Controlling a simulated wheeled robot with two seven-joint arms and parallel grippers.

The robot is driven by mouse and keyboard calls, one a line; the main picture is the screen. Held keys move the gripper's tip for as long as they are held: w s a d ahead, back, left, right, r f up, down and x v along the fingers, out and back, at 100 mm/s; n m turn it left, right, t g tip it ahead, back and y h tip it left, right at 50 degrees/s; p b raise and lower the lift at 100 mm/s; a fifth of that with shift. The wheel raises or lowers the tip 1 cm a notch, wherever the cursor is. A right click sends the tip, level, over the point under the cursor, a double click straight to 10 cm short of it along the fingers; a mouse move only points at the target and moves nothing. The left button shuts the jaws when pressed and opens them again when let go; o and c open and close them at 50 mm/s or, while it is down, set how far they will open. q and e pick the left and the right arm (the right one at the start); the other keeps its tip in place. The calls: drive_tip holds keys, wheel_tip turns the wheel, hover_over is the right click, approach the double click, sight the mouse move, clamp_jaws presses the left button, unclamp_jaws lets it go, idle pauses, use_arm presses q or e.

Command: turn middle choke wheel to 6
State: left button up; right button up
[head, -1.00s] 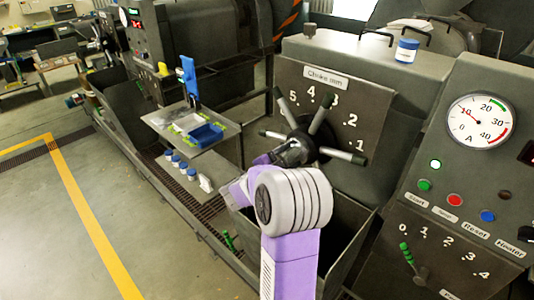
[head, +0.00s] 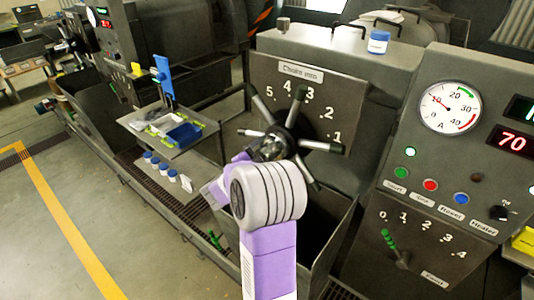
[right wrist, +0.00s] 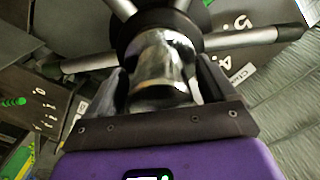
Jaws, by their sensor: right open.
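The middle choke wheel (head: 322,146) is a dark hub with several spokes ending in grey grips, on a dark panel. Its plate (head: 301,72) reads "Choke mm", and the numbers 1 to 5 curve around the wheel; I see no 6. My right gripper (head: 268,149) is at the front of the hub, its fingers partly hidden by my wrist. In the right wrist view the open gripper (right wrist: 162,84) has one finger on each side of the shiny metal hub end (right wrist: 160,62); contact is unclear. My left gripper is not in view.
A control panel (head: 445,170) with a gauge, buttons and a green-handled lever (head: 390,241) stands at the right. A small shelf (head: 190,143) with a blue tray is at the left. An open bin lies below the wheel.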

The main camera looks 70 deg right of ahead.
drive_tip(key=v, duration=0.7)
drive_tip(key=shift+a+b, duration=0.3)
drive_tip(key=shift+w, duration=0.1)
drive_tip(key=w+a+f+n+t+y+b, duration=0.1)
drive_tip(key=w+a+f+n+t+y, duration=0.15)
drive_tip(key=w+f+n+t, duration=0.45)
drive_tip(key=w+a+f+n+t+y+b, duration=0.1)
drive_tip(key=w+a+f+n+t, duration=0.3)
drive_tip(key=w+f, duration=0.5)
drive_tip(key=w+a+f+n+t+y+b, duration=0.1)
drive_tip(key=w+a+f+n+y, duration=0.2)
drive_tip(key=a+f, duration=0.35)
drive_tip(key=w+a+f+n+t+y+b, duration=0.1)
drive_tip(key=w+a+f+n+t+y, duration=0.2)
drive_tip(key=a+f, duration=0.4)
drive_tip(key=s+a+f+n+g+y+b, duration=0.1)
drive_tip(key=s+a+f+n+g+y, duration=0.35)
drive_tip(key=a+f, duration=0.85)
drive_tip(key=s+a+f+n+g+y, duration=0.2)
drive_tip(key=s+a+f+n+y, duration=0.1)
drive_tip(key=s+a, duration=0.3)
drive_tip(key=s+a+f+n+g+y+b, duration=0.1)
drive_tip(key=s+a+f+n+g+y, duration=0.1)
drive_tip(key=s+a, duration=0.5)
drive_tip(key=shift+s+a+f+n+y, duration=0.3)
drive_tip(key=shift+a+f+n+y, duration=0.45)
drive_tip(key=shift+y, duration=0.35)
